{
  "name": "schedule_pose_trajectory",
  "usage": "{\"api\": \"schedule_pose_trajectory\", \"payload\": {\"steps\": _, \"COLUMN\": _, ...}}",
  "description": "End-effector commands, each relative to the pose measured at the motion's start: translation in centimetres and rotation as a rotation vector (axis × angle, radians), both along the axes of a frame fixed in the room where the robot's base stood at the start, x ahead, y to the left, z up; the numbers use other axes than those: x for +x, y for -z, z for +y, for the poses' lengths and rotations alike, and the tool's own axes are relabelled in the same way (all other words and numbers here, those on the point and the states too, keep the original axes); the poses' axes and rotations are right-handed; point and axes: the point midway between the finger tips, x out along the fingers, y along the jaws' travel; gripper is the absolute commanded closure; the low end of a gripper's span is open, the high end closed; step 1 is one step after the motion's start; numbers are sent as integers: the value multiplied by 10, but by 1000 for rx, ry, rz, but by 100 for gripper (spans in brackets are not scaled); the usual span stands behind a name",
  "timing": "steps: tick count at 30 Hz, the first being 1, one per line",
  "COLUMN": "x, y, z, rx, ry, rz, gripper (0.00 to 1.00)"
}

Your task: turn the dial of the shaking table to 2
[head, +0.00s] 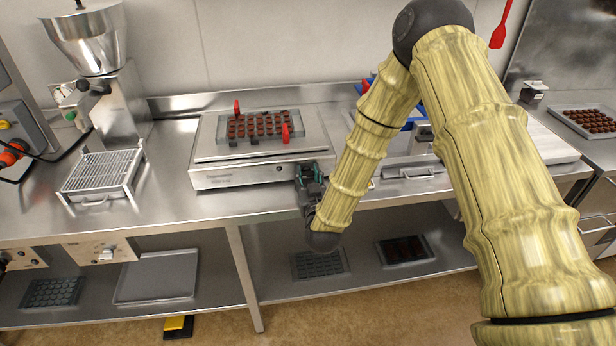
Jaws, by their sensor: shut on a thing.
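The shaking table (240,175) is a low metal box standing on the steel counter. A clear mould (228,131) with dark filled cavities lies on its top plate, with a red clamp (286,134) on its near right side and another at its far left. My gripper (306,174) is at the right part of the shaking table's front face, where it is shut on the dial. The dial is hidden behind my gripper, so its setting cannot be read.
A wire rack (102,172) and a machine with a metal hopper (84,40) stand to the left. Blue-edged equipment (408,124) stands behind my arm. A filled tray (590,121) lies at the far right. The counter's front strip (180,208) is clear. Moulds and a tray (157,277) lie on the lower shelf.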

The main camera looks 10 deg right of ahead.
Motion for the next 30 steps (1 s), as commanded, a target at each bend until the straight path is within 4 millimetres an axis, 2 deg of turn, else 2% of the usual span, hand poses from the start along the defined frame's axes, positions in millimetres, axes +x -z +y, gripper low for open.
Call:
{"api": "schedule_pose_trajectory", "payload": {"steps": 11, "x": 0, "y": 4, "z": -2, "rx": 158, "ry": 3, "rz": 0, "gripper": 87}}
{"api": "schedule_pose_trajectory", "payload": {"steps": 30, "x": 0, "y": 7, "z": -5, "rx": 753, "ry": 3, "rz": -1, "gripper": 87}}
